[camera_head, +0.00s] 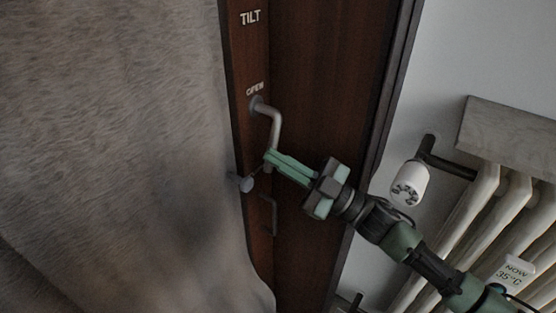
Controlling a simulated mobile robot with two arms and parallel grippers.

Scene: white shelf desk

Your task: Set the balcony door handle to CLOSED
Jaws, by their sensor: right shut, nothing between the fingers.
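The balcony door handle (275,126) is a grey lever on the dark brown wooden door frame (325,70). It comes out from its pivot beside the OPEN label, bends, and its grip points down in the picture. A TILT label (250,17) stands above; I see no CLOSED label. My right gripper (269,157) reaches in from the lower right, its green fingers shut with nothing between them. Its fingertips overlap the lower end of the lever; I cannot tell whether they touch it. My left gripper is not in view.
A grey knob (246,183) and a thin dark pull (269,215) sit below the handle. A brown curtain (110,130) fills the left. A white radiator (515,205) with a valve (409,184) and a temperature tag (513,272) stands at the right, near my arm.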

